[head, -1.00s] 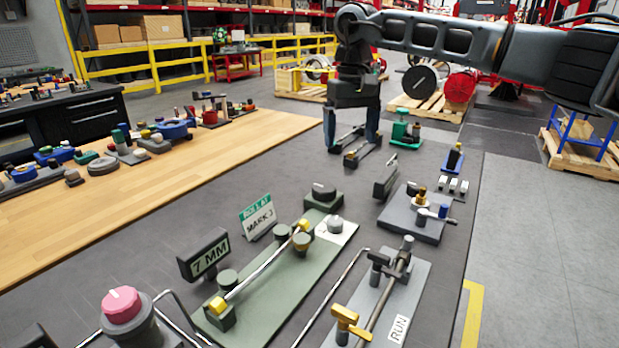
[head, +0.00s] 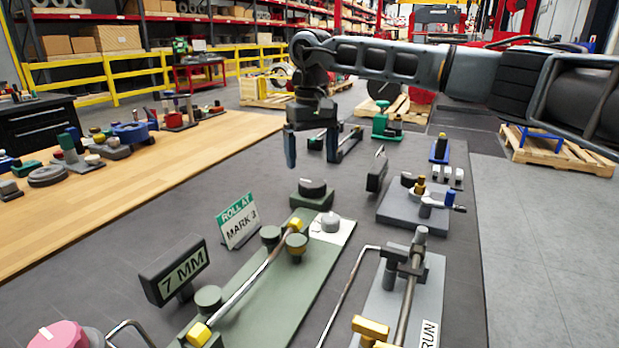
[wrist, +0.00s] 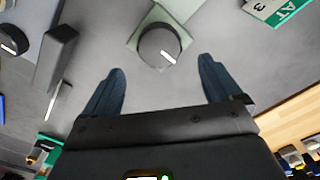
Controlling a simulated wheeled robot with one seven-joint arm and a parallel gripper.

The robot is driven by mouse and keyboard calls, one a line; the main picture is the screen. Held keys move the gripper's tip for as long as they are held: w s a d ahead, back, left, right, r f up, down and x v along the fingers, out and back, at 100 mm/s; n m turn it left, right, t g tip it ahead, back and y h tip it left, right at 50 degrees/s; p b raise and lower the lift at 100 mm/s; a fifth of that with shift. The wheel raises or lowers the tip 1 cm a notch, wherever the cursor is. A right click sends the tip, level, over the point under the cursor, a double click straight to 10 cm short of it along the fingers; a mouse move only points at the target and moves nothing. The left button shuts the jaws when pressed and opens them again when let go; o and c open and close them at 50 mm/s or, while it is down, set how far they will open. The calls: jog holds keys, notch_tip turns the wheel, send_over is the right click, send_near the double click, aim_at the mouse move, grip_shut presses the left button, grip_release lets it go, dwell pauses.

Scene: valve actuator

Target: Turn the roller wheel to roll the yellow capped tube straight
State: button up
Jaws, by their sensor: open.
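The long tube (head: 250,284) with yellow caps (head: 294,225) lies along a green base plate (head: 292,290) between dark green round rollers (head: 208,297). Its near cap (head: 199,334) is close to the bottom edge of the head view. A dark round knob (head: 312,187) with a white mark sits on a green block beyond the plate's far end; I cannot tell how it links to the rollers. My gripper (head: 312,158) points down above and behind this knob, open and empty. In the wrist view, the knob (wrist: 158,47) shows ahead of and between the apart fingertips (wrist: 161,68).
A "7 MM" display (head: 175,270) and a "ROLL AT MARK 3" sign (head: 238,220) stand left of the plate. A dark upright panel (head: 377,170) stands right of the knob. A grey fixture (head: 405,290) with a rod and a bent rod lie to the right.

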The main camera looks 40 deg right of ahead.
aim_at(312, 181)
notch_tip(312, 181, down, 6)
jog(key=shift+r, duration=0.15)
dwell(0.3)
jog(key=c, duration=1)
jog(key=shift+c, duration=0.2)
jog(key=shift+m, duration=0.3)
